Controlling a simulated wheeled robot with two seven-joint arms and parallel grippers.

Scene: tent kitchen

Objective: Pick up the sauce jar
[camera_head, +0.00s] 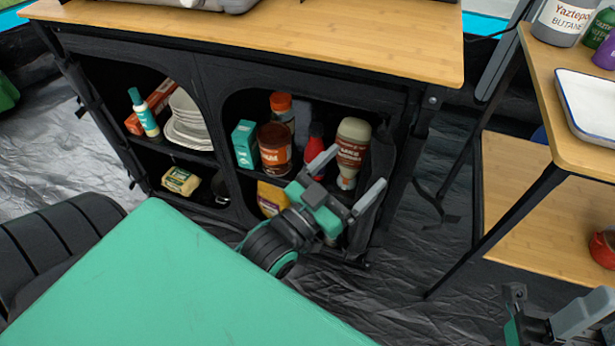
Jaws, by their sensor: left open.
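A reddish-brown jar with an orange label (274,150), which looks like the sauce jar, stands upright on the upper shelf of the cabinet's right compartment. My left gripper (346,180) is open and empty in front of this compartment, its fingers pointing up and to the right. It is to the right of the jar and lower in the picture, apart from it. The gripper's fingers show in front of a pale bottle with a red label (352,148). My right gripper (550,312) is partly cut off at the bottom right corner; whether it is open is unclear.
A teal box (244,145) stands left of the jar, an orange-capped bottle (282,103) behind it and a red bottle (315,140) to its right. A yellow packet (271,199) is below. A wooden side table (540,70) stands right.

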